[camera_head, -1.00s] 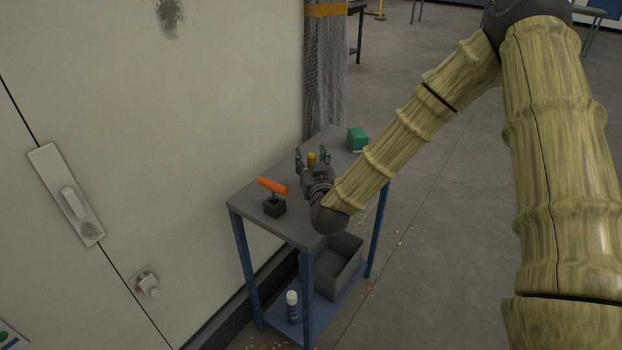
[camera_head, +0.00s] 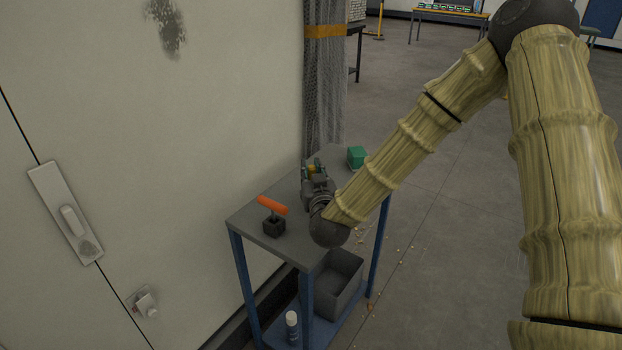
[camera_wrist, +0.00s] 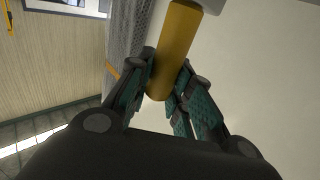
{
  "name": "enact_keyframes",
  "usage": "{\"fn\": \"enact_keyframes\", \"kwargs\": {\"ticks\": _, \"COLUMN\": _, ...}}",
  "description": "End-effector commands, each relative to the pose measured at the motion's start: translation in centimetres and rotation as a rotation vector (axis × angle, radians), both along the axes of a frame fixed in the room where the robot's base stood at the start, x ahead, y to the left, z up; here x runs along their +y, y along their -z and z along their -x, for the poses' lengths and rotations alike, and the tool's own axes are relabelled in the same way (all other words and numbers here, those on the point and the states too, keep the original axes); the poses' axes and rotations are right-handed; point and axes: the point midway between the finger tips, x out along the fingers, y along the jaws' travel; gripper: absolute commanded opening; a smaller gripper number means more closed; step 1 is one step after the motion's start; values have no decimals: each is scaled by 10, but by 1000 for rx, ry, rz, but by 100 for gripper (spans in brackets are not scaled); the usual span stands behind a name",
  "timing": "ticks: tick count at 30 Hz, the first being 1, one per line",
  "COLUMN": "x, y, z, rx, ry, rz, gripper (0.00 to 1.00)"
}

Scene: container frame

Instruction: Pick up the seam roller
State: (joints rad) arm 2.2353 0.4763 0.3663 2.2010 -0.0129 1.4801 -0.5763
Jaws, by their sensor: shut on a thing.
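The yellow cylindrical handle (camera_head: 312,169), which looks like the seam roller, stands over the far half of the grey cart top (camera_head: 248,221). My gripper (camera_head: 316,171) is closed around it, with the fingers on either side. In the wrist view the yellow handle (camera_wrist: 176,38) runs between the two teal-padded fingers of my gripper (camera_wrist: 169,68), and a pale grey part shows at its upper end. The rest of the tool is hidden by my gripper in the head view, and I cannot tell whether it still rests on something.
An orange-handled tool (camera_head: 272,205) sits in a dark block (camera_head: 273,226) left of my gripper. A green block (camera_head: 356,157) is at the cart's far right. A grey bin (camera_head: 338,283) and a spray can (camera_head: 292,326) stand on the lower shelf. A pale wall (camera_head: 160,130) borders the left.

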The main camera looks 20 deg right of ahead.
Motion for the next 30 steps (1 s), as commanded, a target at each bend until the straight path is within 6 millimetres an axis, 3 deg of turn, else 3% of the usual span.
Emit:
{"fn": "enact_keyframes", "kwargs": {"ticks": 4, "x": 0, "y": -15, "z": 5, "rx": -1, "ry": -2, "rz": 1, "gripper": 0}}
{"fn": "enact_keyframes", "kwargs": {"ticks": 15, "x": 1, "y": -20, "z": 84, "rx": 0, "ry": -2, "rz": 1, "gripper": 0}}
{"fn": "enact_keyframes", "kwargs": {"ticks": 24, "x": 1, "y": -26, "z": 132, "rx": 2, "ry": -3, "rz": 1, "gripper": 0}}
{"fn": "enact_keyframes", "kwargs": {"ticks": 30, "x": 0, "y": -30, "z": 137, "rx": 2, "ry": 0, "rz": 1, "gripper": 0}}
